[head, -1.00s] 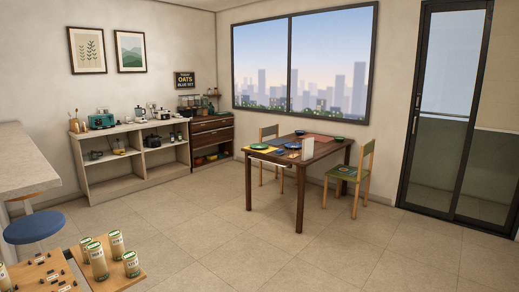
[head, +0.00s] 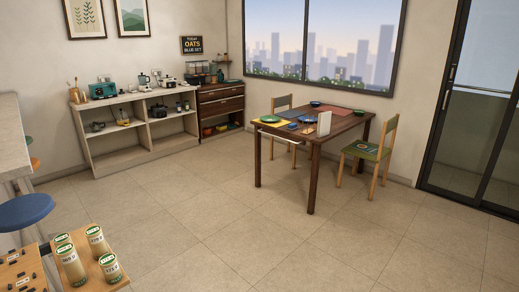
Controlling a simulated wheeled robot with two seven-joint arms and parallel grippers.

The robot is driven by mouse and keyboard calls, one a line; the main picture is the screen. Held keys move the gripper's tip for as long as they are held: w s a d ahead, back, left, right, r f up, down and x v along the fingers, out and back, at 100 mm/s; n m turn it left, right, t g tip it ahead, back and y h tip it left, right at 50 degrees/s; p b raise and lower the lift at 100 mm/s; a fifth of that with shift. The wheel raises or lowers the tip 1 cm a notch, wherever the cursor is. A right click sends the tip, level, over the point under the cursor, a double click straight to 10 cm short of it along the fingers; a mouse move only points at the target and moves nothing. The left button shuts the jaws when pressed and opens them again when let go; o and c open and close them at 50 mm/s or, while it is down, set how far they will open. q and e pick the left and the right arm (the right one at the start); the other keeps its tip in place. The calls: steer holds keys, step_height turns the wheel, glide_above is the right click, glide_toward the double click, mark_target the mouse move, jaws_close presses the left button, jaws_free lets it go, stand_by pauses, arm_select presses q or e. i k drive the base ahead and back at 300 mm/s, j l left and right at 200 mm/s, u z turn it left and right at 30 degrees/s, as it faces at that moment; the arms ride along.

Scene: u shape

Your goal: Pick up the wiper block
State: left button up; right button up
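I cannot make out a wiper block for certain in the head view. Neither of my grippers is in view.
Labelled canisters (head: 96,241) stand on a wooden surface (head: 118,277) at the lower left. A blue stool (head: 25,210) stands beside the pale counter (head: 8,140). Chairs (head: 374,150) stand at the table. The tiled floor (head: 215,225) in the middle is clear.

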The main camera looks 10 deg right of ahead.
mark_target(293, 125)
steer(key=i+l+z, duration=0.1)
steer(key=i+z, duration=0.4)
steer(key=i, duration=2.4)
steer(key=i+j+z, duration=0.15)
steer(key=i, duration=0.65)
steer(key=i+j, duration=0.1)
steer(key=i, duration=0.65)
steer(key=i+l+u, duration=0.2)
steer(key=l, duration=0.5)
steer(key=i+l+u, duration=0.15)
steer(key=l, duration=0.55)
steer(key=i+l+u, duration=0.2)
steer(key=l, duration=0.6)
steer(key=i+l+u, duration=0.15)
steer(key=l, duration=0.6)
steer(key=l+u, duration=0.2)
steer(key=l, duration=0.55)
